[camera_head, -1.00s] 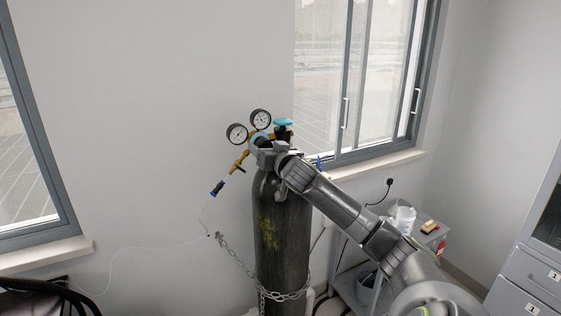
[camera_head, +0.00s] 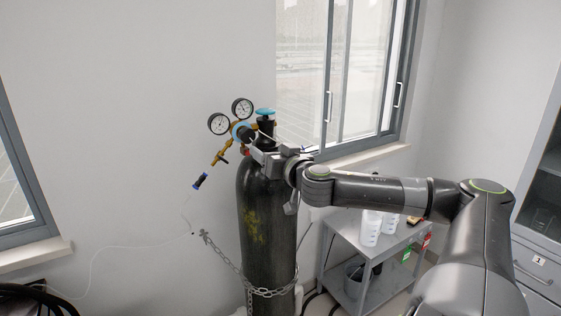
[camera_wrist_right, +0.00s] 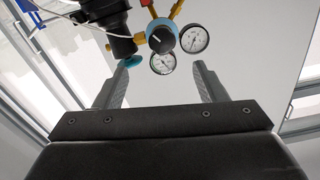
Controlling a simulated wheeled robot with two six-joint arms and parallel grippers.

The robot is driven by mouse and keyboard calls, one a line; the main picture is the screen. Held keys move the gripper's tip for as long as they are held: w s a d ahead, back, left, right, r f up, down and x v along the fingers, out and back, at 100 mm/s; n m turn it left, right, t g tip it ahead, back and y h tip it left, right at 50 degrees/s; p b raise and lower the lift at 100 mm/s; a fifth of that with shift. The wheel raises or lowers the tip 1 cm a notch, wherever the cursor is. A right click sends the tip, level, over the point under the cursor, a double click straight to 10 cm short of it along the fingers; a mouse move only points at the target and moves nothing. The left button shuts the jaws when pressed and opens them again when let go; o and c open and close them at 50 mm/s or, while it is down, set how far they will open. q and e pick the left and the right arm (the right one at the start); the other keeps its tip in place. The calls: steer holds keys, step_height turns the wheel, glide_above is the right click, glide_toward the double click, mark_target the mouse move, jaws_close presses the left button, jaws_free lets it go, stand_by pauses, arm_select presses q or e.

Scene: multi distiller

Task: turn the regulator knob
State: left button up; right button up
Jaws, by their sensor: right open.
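The regulator knob (camera_head: 243,133) is round and black with a light-blue ring, on the brass regulator (camera_head: 232,145) with two round gauges at the top of the dark gas cylinder (camera_head: 266,215). In the right wrist view, the knob (camera_wrist_right: 162,37) faces the camera, roughly centred between and beyond the fingertips. My right gripper (camera_head: 259,151) is just right of and below the knob in the head view. It also shows in the right wrist view (camera_wrist_right: 161,66), with its fingers spread and nothing between them. My left gripper is not in view.
A turquoise valve handwheel (camera_head: 265,112) tops the cylinder, beside the right gripper. A chain (camera_head: 230,268) holds the cylinder near the wall. A grey cart (camera_head: 345,240) with white bottles stands to the right, under my right arm. Windows flank the wall.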

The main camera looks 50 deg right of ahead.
steer(key=shift+p+v, duration=1.9)
steer(key=shift+v, duration=0.5)
steer(key=shift+a, duration=0.1)
